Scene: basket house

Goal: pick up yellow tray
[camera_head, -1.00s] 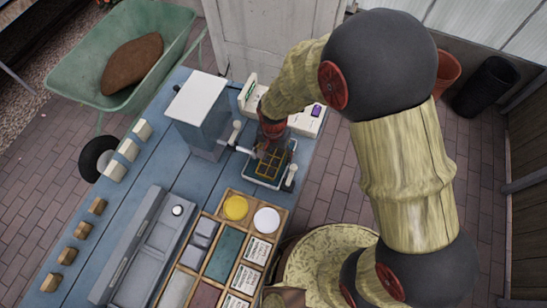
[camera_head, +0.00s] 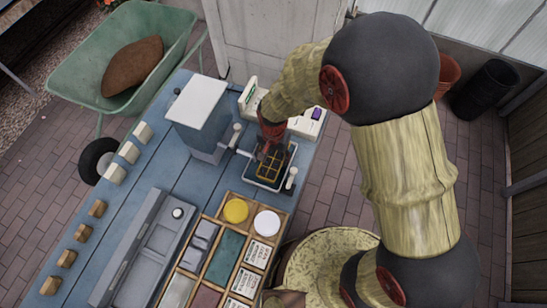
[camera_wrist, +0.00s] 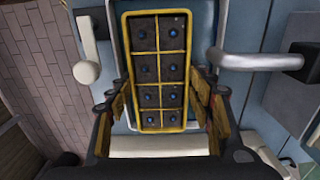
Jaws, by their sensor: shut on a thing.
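The yellow tray (camera_wrist: 160,106) is a long rectangle with a yellow rim and dark cells, each with a blue dot. In the wrist view it sits upright between the fingers of my gripper (camera_wrist: 162,108), which is shut on its two long sides. In the head view the tray (camera_head: 272,163) shows partly under my gripper (camera_head: 270,140), inside a dark frame with a light border at the right end of the blue bench. Whether the tray is clear of the surface beneath it I cannot tell.
A white-topped grey box (camera_head: 199,101) stands left of the gripper. A white knob (camera_wrist: 87,72) and a grey handle (camera_wrist: 257,61) flank the tray. A wooden compartment box (camera_head: 222,252) and a grey trough (camera_head: 150,243) lie nearer. A green wheelbarrow (camera_head: 128,55) stands beyond the bench.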

